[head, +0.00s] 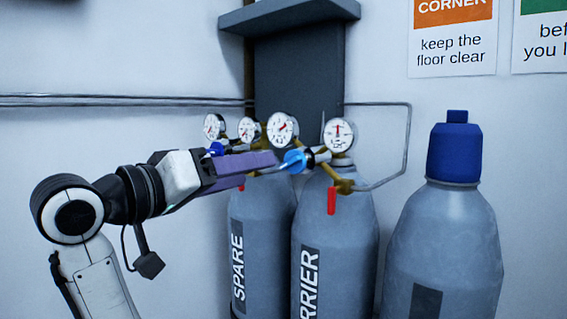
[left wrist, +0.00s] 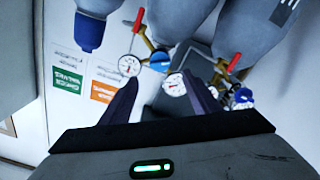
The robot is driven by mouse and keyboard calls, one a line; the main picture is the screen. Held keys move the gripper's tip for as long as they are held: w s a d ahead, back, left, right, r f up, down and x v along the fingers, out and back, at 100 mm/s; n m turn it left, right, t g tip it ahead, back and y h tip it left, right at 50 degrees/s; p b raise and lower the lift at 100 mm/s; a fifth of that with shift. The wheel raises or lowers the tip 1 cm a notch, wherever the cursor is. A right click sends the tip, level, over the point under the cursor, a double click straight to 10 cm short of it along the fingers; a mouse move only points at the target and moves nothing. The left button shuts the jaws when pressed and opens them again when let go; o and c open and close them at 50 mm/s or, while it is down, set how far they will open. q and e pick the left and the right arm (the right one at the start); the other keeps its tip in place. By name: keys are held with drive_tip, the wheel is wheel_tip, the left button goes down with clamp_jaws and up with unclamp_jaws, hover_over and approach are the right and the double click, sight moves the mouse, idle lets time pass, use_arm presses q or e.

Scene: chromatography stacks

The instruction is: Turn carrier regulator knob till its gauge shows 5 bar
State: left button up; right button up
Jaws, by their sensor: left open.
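The carrier cylinder (head: 350,235) is grey, with a label of which "RRIER" shows. Its regulator has a blue knob (head: 294,160) facing left and two round white gauges. The right gauge (head: 339,134) has a red needle pointing about straight up; the left gauge (head: 282,129) also has a red mark. Their numbers are too small to read. My left gripper (head: 274,161) is open, its purple fingers just left of the knob. In the left wrist view the knob (left wrist: 160,62) shows beyond the open fingertips (left wrist: 159,81), apparently not gripped. My right gripper is out of view.
The spare cylinder (head: 262,215) stands left, with its own gauges (head: 213,125) and blue knob (head: 215,149) close behind my arm. A red lever (head: 331,201) hangs below the carrier regulator. A blue-capped cylinder (head: 445,240) stands right. Pipes (head: 408,140) run along the wall.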

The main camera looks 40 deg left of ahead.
sight(288, 163)
use_arm(q)
drive_tip(key=w, duration=0.3)
drive_tip(key=w+p, duration=0.1)
drive_tip(key=w, duration=0.6)
drive_tip(key=shift+d, duration=0.4)
drive_tip(key=c, duration=1.1)
drive_tip(key=shift+o, duration=0.2)
drive_tip(key=m, duration=0.4)
drive_tip(key=o, duration=1.1)
drive_tip(key=shift+c, duration=0.2)
drive_tip(key=shift+s, duration=0.15)
